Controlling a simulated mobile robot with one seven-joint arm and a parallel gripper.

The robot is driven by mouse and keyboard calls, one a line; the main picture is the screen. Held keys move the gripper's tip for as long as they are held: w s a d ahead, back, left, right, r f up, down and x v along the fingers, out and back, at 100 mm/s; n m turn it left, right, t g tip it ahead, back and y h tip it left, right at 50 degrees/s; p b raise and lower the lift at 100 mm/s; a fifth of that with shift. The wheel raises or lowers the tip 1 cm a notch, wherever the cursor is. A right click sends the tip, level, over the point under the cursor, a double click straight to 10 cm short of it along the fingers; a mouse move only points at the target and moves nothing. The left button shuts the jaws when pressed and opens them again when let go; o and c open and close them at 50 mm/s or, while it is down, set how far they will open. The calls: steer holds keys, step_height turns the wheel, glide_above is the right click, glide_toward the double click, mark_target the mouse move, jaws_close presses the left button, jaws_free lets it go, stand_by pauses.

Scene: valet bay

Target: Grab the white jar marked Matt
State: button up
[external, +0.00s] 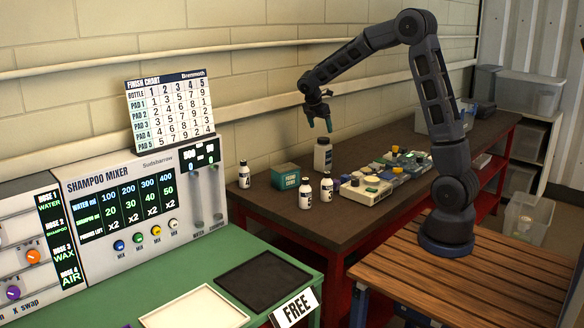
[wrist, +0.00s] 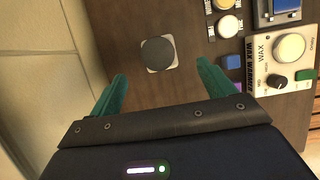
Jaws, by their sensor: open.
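A pale jar with a dark lid (external: 323,157) stands upright on the dark brown bench, near the wall. Its label cannot be read. The wrist view shows it from above as a dark round lid (wrist: 159,53) over a pale, rounded-square body. My gripper (external: 319,126) is open and empty, pointing down above the jar and apart from it. In the wrist view, the teal fingers of my gripper (wrist: 161,75) are spread wide, and the jar lies between and just beyond their tips.
The wall (wrist: 38,75) is close behind.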

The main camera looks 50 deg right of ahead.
mark_target(324, 145)
steer(key=shift+w+d+f, duration=0.1)
steer(key=shift+w+f, duration=0.25)
steer(key=shift+f, duration=0.15)
steer(key=x, duration=1)
steer(key=shift+s+f, duration=0.2)
steer(key=shift+f, duration=0.05)
steer(key=c, duration=1.2)
steer(key=shift+c, duration=1.1)
steer(key=shift+r, duration=0.15)
